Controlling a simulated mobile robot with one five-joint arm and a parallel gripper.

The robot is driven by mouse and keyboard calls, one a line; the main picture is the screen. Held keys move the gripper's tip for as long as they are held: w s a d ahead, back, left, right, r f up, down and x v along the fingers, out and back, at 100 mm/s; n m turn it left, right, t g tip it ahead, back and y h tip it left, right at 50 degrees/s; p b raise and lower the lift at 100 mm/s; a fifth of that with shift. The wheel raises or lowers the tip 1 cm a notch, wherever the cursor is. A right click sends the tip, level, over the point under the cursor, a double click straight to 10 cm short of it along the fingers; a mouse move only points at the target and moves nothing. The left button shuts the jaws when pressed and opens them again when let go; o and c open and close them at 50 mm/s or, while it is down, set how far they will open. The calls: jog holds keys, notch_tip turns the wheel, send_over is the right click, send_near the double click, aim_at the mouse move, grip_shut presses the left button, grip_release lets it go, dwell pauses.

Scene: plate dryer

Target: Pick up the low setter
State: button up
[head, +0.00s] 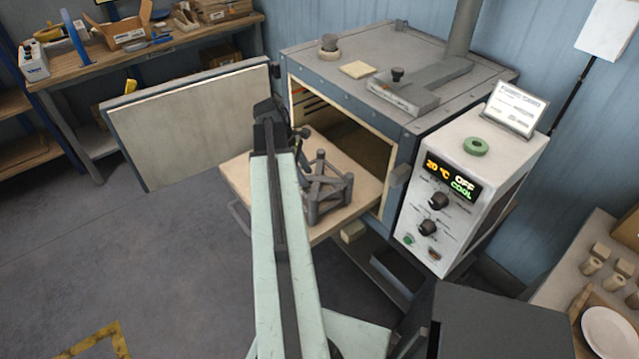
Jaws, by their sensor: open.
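A dark grey frame with several short posts (325,190) stands upright on the pale pulled-out shelf (245,180) at the front of the open oven; I take it for the low setter. My gripper (298,135) is at the far end of my pale green arm, above the shelf, up and to the left of the frame. It appears apart from the frame, though the arm hides part of the view between them. The gripper is small and dark here; it is open and I see nothing held in it.
The oven door (190,125) stands wide open on the left. The control box (465,190) reads 20 °C, OFF and COOL. A bench (190,45) with boxes is at the back left. A table with a white plate (608,332) is at the right. The left floor is clear.

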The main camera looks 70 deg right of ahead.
jog(key=shift+s+f, duration=0.15)
jog(key=shift+f, duration=0.1)
jog(key=shift+c, duration=0.4)
grip_shut()
dwell(0.9)
